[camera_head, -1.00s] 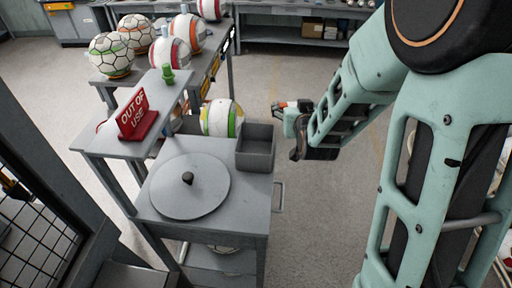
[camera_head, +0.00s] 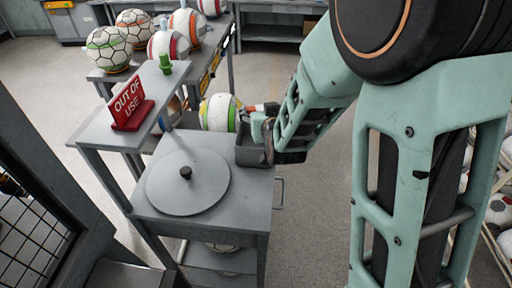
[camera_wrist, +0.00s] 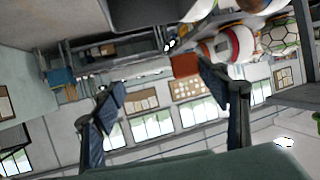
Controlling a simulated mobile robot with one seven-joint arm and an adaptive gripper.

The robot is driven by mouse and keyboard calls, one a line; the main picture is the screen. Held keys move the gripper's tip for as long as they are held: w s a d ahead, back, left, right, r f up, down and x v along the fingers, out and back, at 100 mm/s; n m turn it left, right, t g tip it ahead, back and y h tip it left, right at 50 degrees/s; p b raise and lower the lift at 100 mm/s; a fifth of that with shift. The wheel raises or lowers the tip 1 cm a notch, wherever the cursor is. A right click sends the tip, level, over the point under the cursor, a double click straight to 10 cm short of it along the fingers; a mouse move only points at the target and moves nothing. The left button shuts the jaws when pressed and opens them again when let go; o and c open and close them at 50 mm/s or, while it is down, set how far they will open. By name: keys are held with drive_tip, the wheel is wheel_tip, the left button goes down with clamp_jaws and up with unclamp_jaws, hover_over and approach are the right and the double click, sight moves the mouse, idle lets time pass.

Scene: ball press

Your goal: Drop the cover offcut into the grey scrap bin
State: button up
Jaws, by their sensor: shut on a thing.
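The grey scrap bin (camera_head: 249,157) is a small open box at the back right corner of the grey cart top. My gripper (camera_head: 257,118) is over the bin's back right part, and my wrist covers its right side. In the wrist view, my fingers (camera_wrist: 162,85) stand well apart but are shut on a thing. A small orange-and-white piece (camera_head: 256,106) shows at the fingertips in the head view and looks like the cover offcut. How high it is above the bin's rim I cannot tell.
A round grey lid with a black knob (camera_head: 186,173) lies on the cart top (camera_head: 215,222) left of the bin. A white, yellow and green ball (camera_head: 218,112) is just behind the bin. A red "OUT OF USE" sign (camera_head: 128,103) and several balls stand at the left.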

drive_tip(key=shift+f, duration=0.7)
drive_tip(key=o, duration=1.1)
drive_tip(key=shift+r, duration=0.1)
wheel_tip(320, 180, up, 10)
